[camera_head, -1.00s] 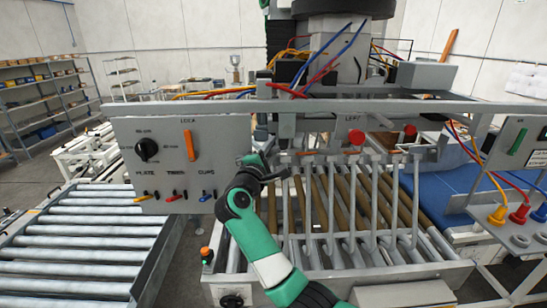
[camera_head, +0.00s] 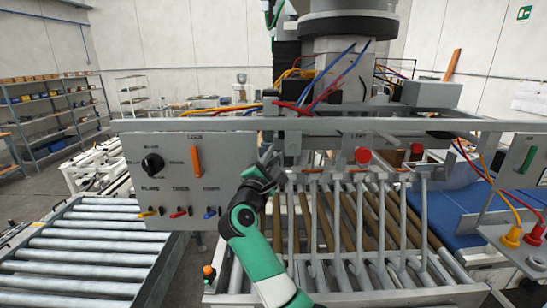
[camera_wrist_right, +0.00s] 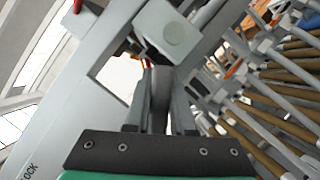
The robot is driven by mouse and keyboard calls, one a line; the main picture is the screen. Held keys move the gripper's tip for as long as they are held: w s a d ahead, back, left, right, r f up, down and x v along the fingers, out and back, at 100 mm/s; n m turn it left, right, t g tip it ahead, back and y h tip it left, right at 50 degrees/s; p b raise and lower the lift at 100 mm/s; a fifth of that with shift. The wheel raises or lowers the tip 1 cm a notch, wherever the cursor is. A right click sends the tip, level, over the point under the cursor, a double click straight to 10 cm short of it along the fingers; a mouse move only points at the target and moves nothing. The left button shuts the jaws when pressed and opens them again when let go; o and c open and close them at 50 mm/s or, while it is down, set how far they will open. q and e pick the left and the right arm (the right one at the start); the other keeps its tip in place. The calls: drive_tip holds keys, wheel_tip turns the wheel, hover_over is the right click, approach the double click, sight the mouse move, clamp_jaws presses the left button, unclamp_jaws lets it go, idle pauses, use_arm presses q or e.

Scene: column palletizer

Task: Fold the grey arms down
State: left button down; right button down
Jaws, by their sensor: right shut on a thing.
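The grey arms (camera_head: 381,222) are a row of several slim bars in the head view. They stand in front of the brown and grey rollers, below the horizontal beam. My right gripper (camera_head: 268,160) is raised near the beam, just right of the control panel. Which part of the frame this bar belongs to is hard to tell. A square grey block (camera_wrist_right: 166,32) is just beyond it. My left gripper is not in view.
The grey control panel (camera_head: 178,180) has an orange lever (camera_head: 196,161), a black knob (camera_head: 152,164) and small coloured toggles. A red knob (camera_head: 362,155) sits under the beam (camera_head: 400,125). A roller conveyor (camera_head: 80,250) is at left, a blue belt (camera_head: 465,205) at right.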

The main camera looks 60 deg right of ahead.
drive_tip(key=c, duration=0.8)
unclamp_jaws()
drive_tip(key=shift+o, duration=0.2)
drive_tip(key=b+v, duration=0.3)
drive_tip(key=v, duration=0.8)
drive_tip(key=shift+a, duration=0.35)
